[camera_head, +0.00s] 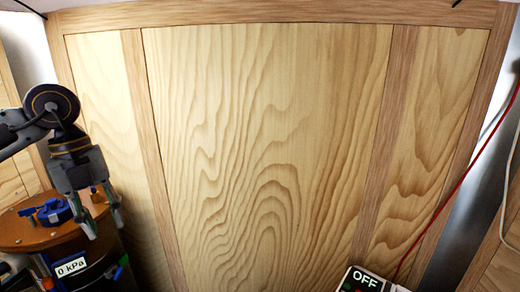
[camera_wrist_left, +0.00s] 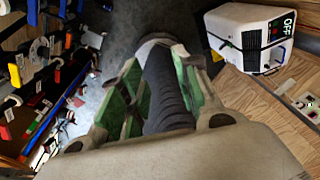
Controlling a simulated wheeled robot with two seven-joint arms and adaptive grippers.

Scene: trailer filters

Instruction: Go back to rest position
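My left gripper (camera_head: 100,214) is at the left in the head view, pointing down in front of a round wooden top. Its fingers are apart and nothing shows held between them there. In the left wrist view its green-padded fingers (camera_wrist_left: 160,95) are also spread. A dark ribbed cylinder (camera_wrist_left: 165,85) with a pale ring at its far end shows between them; I cannot tell how far beyond the fingertips it is. My right gripper is in neither view.
The round wooden top (camera_head: 25,232) carries a blue fitting (camera_head: 54,212), with a "0 kPa" display (camera_head: 71,266) below. A white box marked OFF (camera_wrist_left: 235,30) stands beyond. A red cable (camera_head: 455,190) hangs at the right. The wooden panel wall (camera_head: 260,130) is clear.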

